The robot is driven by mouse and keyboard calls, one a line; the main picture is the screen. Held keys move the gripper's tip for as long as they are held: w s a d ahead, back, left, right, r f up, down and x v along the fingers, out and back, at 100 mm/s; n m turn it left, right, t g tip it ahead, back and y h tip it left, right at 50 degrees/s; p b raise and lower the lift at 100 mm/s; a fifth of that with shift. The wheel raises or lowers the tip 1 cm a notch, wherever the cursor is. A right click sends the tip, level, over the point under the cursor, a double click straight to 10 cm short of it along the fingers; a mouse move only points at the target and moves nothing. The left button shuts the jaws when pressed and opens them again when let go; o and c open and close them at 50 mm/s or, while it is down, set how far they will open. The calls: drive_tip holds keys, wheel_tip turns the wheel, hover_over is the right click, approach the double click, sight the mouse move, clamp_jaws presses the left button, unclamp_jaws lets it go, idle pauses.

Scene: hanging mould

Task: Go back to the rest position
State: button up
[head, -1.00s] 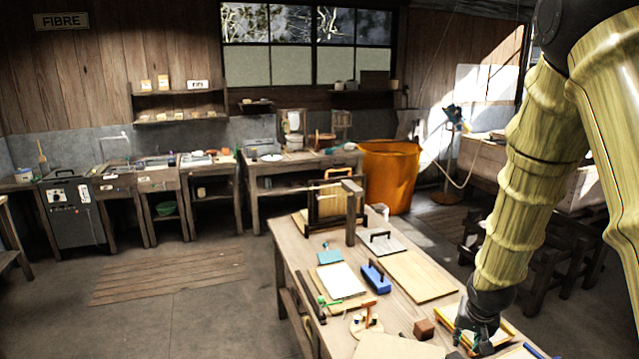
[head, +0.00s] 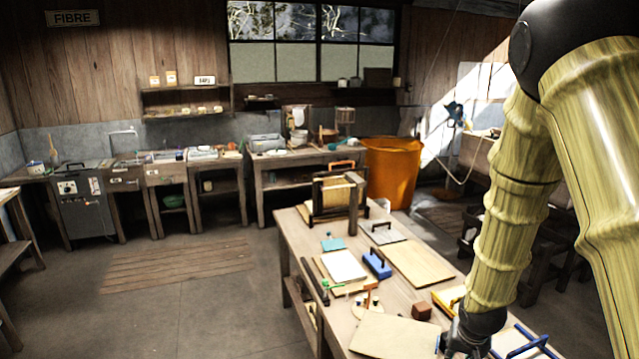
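My gripper (head: 462,345) is at the lower right in the head view, at the end of my arm, low over the near end of the long wooden table (head: 335,325). Its fingers are dark and partly cut off by the bottom edge, so I cannot tell whether they are open or shut. A pale board (head: 395,337) lies just left of it. A blue frame (head: 522,340) lies just right of it. A yellow-edged frame (head: 447,298) is partly hidden behind my arm.
A brown block (head: 422,311), a blue-handled tool (head: 377,264), a white sheet (head: 343,266) and a wooden board (head: 420,262) lie on the table. A wooden frame stand (head: 338,195) rises at its far end. An orange bin (head: 391,172) stands behind. The floor at left is clear.

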drive_tip(key=s+a+f+n+g+y, duration=0.1)
drive_tip(key=s+a+f, duration=0.2)
drive_tip(key=s+f, duration=0.45)
drive_tip(key=s+a+f+n+g, duration=0.1)
drive_tip(key=s+a+f, duration=0.1)
drive_tip(key=s+f, duration=0.5)
drive_tip(key=s+a+f+n+g, duration=0.1)
drive_tip(key=s+a+f, duration=0.1)
drive_tip(key=s+f, duration=0.35)
drive_tip(key=s+a+f, duration=0.1)
drive_tip(key=s+f, duration=0.1)
drive_tip(key=s, duration=0.7)
drive_tip(key=s+a+f+n+g, duration=0.1)
drive_tip(key=s+a+f, duration=0.1)
drive_tip(key=s+f, duration=0.35)
wheel_tip(320, 180, down, 10)
drive_tip(key=s+b, duration=0.1)
drive_tip(key=b, duration=1)
drive_tip(key=shift+s, duration=0.2)
drive_tip(key=shift+d, duration=0.1)
